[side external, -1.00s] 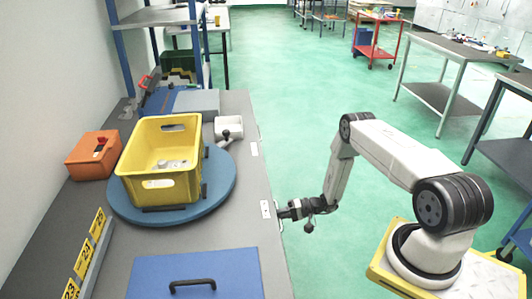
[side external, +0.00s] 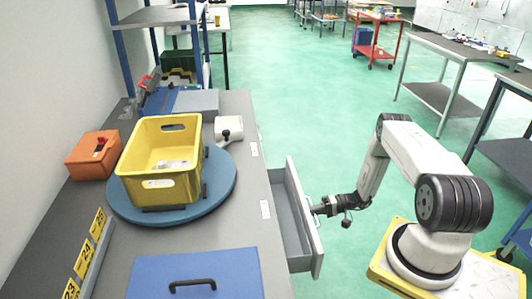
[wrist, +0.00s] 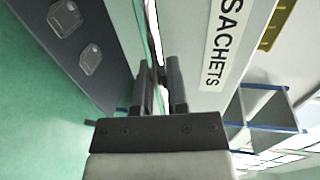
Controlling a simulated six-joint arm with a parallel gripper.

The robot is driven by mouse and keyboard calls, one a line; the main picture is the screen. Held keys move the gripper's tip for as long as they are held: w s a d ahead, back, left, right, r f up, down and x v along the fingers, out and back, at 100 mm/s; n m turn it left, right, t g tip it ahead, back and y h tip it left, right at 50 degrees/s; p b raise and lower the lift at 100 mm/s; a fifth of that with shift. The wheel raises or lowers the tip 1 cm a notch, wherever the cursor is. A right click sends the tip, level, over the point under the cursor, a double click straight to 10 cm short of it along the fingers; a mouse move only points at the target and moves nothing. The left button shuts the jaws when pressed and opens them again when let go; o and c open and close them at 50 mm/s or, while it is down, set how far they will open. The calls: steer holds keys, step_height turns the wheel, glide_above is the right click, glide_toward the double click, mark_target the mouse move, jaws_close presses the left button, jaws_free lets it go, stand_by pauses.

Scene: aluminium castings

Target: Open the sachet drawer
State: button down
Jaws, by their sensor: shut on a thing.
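The sachet drawer (side external: 289,222) stands out from the right side of the grey bench in the side view, its inside showing and looking empty where visible. Its pale front panel (side external: 305,235) faces my arm. In the wrist view the front (wrist: 190,30) carries a white label reading SACHETS (wrist: 222,45). My gripper (side external: 317,209) is at the outer side of the front panel, about halfway along it. In the wrist view my gripper's fingers (wrist: 161,85) are shut on the drawer's handle (wrist: 154,45), which is largely hidden between them.
On the bench (side external: 235,228) are a yellow crate (side external: 155,190) on a blue turntable (side external: 222,190), an orange box (side external: 88,157) and a blue panel with a black handle (side external: 192,285). Green floor (side external: 290,100) is clear beyond the drawer. Tables stand at right.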

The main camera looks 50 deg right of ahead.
steer(key=shift+s+d, duration=0.4)
steer(key=shift+d, duration=0.05)
steer(key=c, duration=0.7)
jaws_free()
steer(key=shift+o, duration=0.2)
steer(key=shift+a, duration=0.1)
